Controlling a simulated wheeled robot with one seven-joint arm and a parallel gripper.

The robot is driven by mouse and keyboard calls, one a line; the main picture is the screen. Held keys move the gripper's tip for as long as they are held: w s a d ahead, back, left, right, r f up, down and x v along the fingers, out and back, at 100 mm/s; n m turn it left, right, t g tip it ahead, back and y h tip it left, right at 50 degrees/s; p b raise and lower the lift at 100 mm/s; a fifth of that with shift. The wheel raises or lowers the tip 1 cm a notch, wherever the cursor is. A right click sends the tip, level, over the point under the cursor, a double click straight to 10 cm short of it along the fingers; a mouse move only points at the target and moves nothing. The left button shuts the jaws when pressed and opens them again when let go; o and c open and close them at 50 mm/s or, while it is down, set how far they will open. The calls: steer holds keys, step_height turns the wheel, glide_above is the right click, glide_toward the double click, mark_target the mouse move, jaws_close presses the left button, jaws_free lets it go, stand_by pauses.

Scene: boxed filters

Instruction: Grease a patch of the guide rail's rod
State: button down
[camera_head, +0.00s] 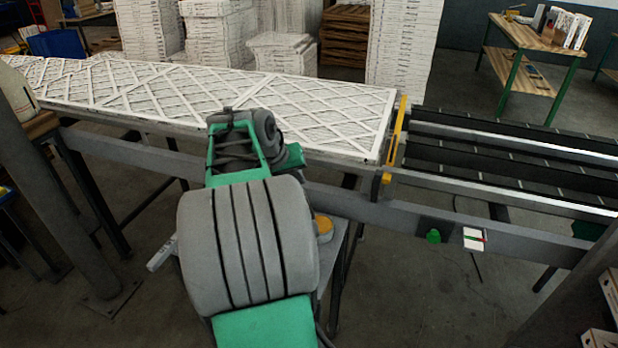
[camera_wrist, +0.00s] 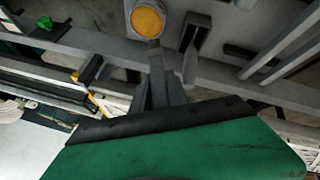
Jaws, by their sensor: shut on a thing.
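My gripper (camera_wrist: 170,72) shows in the wrist view as dark fingers beyond the green wrist housing. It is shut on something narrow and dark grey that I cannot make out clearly. A round tin with an orange-yellow top (camera_wrist: 148,20) lies just past the fingertips. In the head view the tin (camera_head: 323,226) stands right of my arm, partly hidden by it, and my gripper is hidden behind the arm. Long bright rails (camera_head: 515,141) run along the dark conveyor at the right. I cannot tell which is the guide rail's rod.
A white lattice-faced filter panel (camera_head: 215,92) lies on the line at left and middle. A yellow upright bar (camera_head: 396,135) stands at its right end. A green button (camera_head: 433,236) and white box (camera_head: 474,239) are on the front beam. Stacked white boxes (camera_head: 405,42) stand behind.

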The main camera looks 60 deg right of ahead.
steer(key=s+d, duration=0.1)
steer(key=s+d+m, duration=0.1)
steer(key=s, duration=0.1)
steer(key=shift+d+g, duration=0.25)
steer(key=shift+g, duration=0.05)
steer(key=shift+s+f, duration=0.1)
steer(key=shift+s, duration=0.1)
step_height(320, 180, down, 6)
steer(key=b, duration=0.4)
steer(key=shift+w+r+b, duration=0.1)
steer(key=shift+r+b, duration=0.1)
steer(key=shift+b, duration=0.2)
steer(key=shift+f+b, duration=0.4)
steer(key=shift+f, duration=0.3)
stand_by(0.7)
step_height(320, 180, up, 7)
steer(key=p, duration=0.5)
steer(key=shift+r+p, duration=0.2)
steer(key=shift+p, duration=0.15)
steer(key=shift+f, duration=0.1)
steer(key=shift+a, duration=0.1)
